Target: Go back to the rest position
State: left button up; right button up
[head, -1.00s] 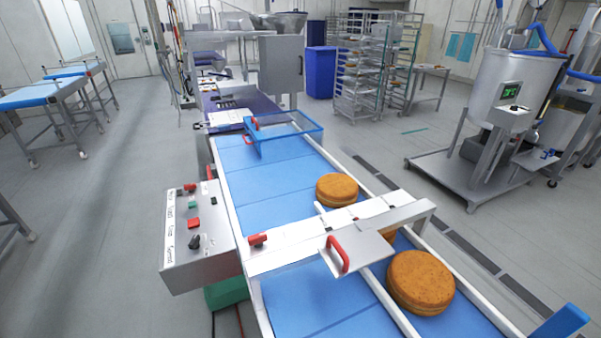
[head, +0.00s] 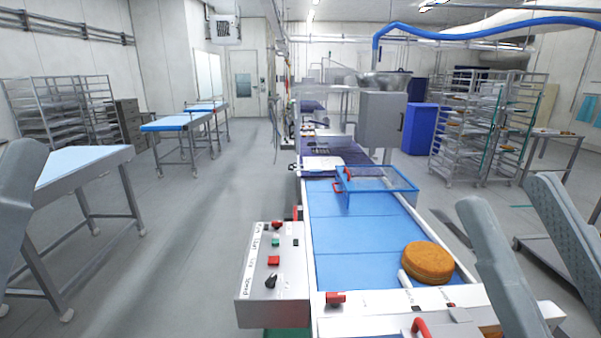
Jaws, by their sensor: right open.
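My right gripper (head: 503,196) shows at the lower right with its two grey fingers pointing up and standing well apart. It is open, with nothing between the fingers. It is in front of the right side of the conveyor. At the left edge a grey part of my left gripper (head: 14,205) shows, cut off by the frame, so its jaws cannot be read. A round filled brown cake (head: 428,262) lies on the blue conveyor belt (head: 355,232), left of my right gripper and apart from it in the picture.
A control box (head: 273,272) with buttons stands left of the conveyor. A white crossbar (head: 375,300) spans the belt at the front. A blue-topped table (head: 85,160) is at left and rack trolleys (head: 465,140) are at back right. The floor between is free.

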jog(key=d+r+m+t+h+p, duration=0.1)
jog(key=d+r+m+h+p, duration=0.1)
jog(key=r+p, duration=1.1)
jog(key=d+r+m+t+h+p, duration=0.1)
jog(key=r+m+h+p, duration=0.4)
jog(key=r+p, duration=0.9)
notch_tip(320, 180, up, 3)
jog(key=shift+w+d+r+p, duration=0.2)
jog(key=shift+w+d+p, duration=0.1)
jog(key=shift+d, duration=0.25)
jog(key=shift+s, duration=0.1)
dwell(0.7)
